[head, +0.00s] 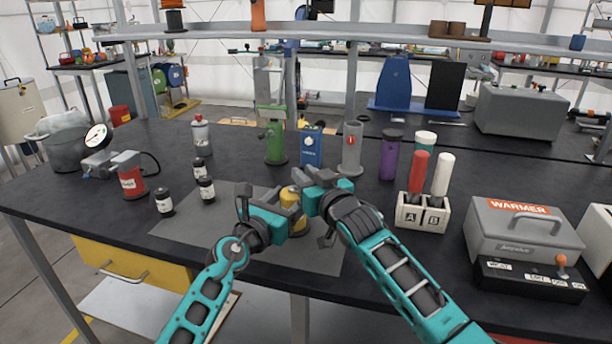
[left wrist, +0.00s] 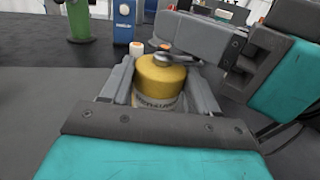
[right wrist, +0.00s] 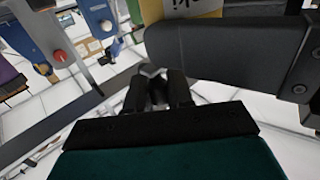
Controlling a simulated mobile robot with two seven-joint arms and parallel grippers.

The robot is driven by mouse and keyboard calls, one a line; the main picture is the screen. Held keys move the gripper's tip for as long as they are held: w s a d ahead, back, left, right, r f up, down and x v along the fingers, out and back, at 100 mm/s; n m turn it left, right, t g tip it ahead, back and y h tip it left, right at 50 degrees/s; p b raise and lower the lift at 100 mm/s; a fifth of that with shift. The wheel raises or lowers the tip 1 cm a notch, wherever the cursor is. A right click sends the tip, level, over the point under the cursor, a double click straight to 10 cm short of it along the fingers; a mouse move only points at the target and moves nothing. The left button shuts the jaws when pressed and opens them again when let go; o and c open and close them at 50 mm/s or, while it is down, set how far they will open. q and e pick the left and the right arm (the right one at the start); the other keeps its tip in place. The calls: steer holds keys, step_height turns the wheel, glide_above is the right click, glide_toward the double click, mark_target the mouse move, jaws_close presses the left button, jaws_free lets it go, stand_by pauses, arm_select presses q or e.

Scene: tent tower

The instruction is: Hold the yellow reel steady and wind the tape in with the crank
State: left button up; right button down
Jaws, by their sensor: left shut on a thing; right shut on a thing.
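The yellow reel (head: 290,196) stands upright on the grey mat, partly hidden by my grippers. In the left wrist view the reel (left wrist: 160,80) shows a yellow rounded top and a pale lettered band. My left gripper (head: 290,216) is shut on its sides, one finger on each side. A grey crank (left wrist: 172,54) lies across the reel's top. My right gripper (head: 303,183) is above the reel at the crank. In the right wrist view its jaws (right wrist: 158,88) are close together; the crank handle between them is hard to make out. The tape cannot be made out clearly.
Dark jars (head: 205,188) and a red canister (head: 130,178) stand to the left. A blue box (head: 311,148) and a green stand (head: 274,140) are behind. A white A/B holder (head: 421,213) and grey warmer (head: 525,235) are right. The front mat (head: 195,228) is clear.

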arm_select(q)
steer(key=shift+f, duration=0.1)
arm_select(e)
steer(key=shift+s, duration=0.1)
steer(key=c, duration=1.1)
jaws_free()
steer(key=shift+h, duration=0.3)
steer(key=v, duration=1.2)
arm_select(q)
steer(key=o, duration=1.5)
arm_select(e)
steer(key=shift+f, duration=0.1)
